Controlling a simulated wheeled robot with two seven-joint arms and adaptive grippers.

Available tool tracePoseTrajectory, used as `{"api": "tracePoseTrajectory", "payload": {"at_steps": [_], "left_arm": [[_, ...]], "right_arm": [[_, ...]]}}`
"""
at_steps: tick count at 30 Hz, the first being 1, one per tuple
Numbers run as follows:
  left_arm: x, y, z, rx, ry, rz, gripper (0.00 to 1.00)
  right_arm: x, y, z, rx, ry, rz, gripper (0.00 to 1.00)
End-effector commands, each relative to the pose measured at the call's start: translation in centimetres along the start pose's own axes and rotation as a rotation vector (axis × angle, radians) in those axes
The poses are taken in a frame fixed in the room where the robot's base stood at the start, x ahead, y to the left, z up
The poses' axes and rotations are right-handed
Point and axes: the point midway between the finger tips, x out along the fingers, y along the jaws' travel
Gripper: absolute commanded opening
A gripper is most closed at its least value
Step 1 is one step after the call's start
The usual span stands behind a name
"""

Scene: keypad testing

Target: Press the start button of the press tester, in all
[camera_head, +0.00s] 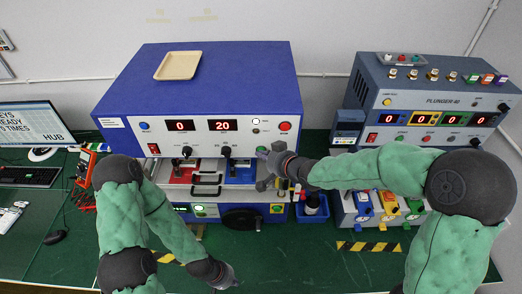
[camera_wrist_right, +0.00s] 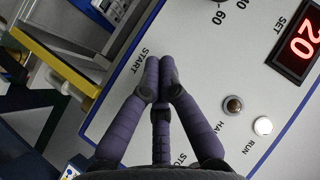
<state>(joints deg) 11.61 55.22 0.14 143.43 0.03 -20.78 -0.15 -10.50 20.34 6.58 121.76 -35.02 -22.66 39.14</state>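The press tester is the blue machine (camera_head: 130,80) with a white front panel and red displays reading 0 and 20. My right gripper (camera_head: 263,153) is at the lower right of this panel. In the right wrist view its purple-grey fingers (camera_wrist_right: 160,65) are together, with nothing seen between them. Their tips are beside the START label (camera_wrist_right: 138,66). The start button itself is not visible there; the fingers seem to cover it. I cannot tell whether they touch it. My left gripper (camera_head: 232,282) is low at the front, over the green table, too small to read.
A grey-blue PLUNGER-40 unit (camera_head: 430,115) stands at the right, behind my right arm. A tan tray (camera_head: 178,65) lies on the press tester. A monitor (camera_head: 35,123) and keyboard (camera_head: 30,176) are at the left. The green table (camera_head: 300,262) is clear at the front middle.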

Motion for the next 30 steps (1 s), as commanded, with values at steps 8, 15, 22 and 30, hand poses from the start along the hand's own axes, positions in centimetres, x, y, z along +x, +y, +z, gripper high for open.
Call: {"api": "tracePoseTrajectory", "payload": {"at_steps": [8, 15, 22, 30], "left_arm": [[0.1, 0.0, 0.0, 0.0, 0.0, 0.0, 0.0], [0.5, -0.2, 0.0, 0.0, 0.0, 0.0, 0.0], [0.6, -0.2, 0.0, 0.0, 0.0, 0.0, 0.0], [0.8, -0.3, 0.0, 0.0, 0.0, 0.0, 0.0]], "right_arm": [[-0.1, 0.0, 0.1, 0.0, 0.001, 0.0, 0.0], [-0.8, -0.3, 0.7, -0.001, 0.002, -0.001, 0.0], [-1.1, -0.5, 1.0, 0.0, 0.001, 0.0, 0.0], [-1.3, -0.5, 1.2, -0.001, 0.001, -0.001, 0.0]]}}
